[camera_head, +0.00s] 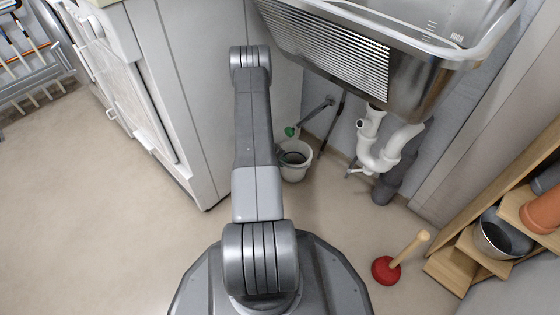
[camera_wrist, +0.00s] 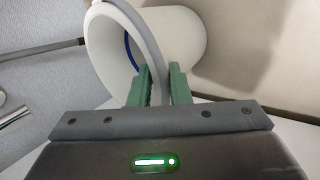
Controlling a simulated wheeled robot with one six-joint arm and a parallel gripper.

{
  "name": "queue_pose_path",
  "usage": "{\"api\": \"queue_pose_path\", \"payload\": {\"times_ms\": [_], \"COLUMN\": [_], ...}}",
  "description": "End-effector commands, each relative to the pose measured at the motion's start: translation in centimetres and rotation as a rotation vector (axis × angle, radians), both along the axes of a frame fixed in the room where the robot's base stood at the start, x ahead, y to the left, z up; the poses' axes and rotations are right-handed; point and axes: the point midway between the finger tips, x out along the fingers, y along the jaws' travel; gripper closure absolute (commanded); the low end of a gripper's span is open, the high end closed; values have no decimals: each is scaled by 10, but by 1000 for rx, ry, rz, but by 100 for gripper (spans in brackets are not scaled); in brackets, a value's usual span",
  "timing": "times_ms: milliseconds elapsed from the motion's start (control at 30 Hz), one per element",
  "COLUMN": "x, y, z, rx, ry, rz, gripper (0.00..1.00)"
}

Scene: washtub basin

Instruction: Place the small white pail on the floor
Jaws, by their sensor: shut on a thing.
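The small white pail (camera_head: 296,174) shows in the head view just right of my arm, low under the sink and beside the cabinet. Its mouth looks dark inside. I cannot tell whether its base touches the floor (camera_head: 110,210). In the wrist view the pail (camera_wrist: 185,42) appears tipped sideways, with its open mouth to the left and a blue line inside. My gripper (camera_wrist: 160,88) has green fingers on either side of the pail's rim and is shut on it. In the head view my arm hides most of the gripper.
A steel sink (camera_head: 400,90) with white drain pipes (camera_head: 385,150) hangs above and right of the pail. A pale cabinet (camera_head: 190,90) stands at left. A red plunger (camera_head: 386,270) and wooden shelves (camera_head: 465,260) are at lower right. The floor at left is clear.

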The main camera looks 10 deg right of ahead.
Motion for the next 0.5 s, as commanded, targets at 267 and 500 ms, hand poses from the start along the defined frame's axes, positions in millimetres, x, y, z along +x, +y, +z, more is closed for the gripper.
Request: {"api": "queue_pose_path", "payload": {"times_ms": [267, 500], "x": [0, 0], "y": [0, 0], "z": [-1, -1], "rx": [0, 0], "ry": [-1, -1], "rz": [-1, -1], "gripper": [81, 61]}}
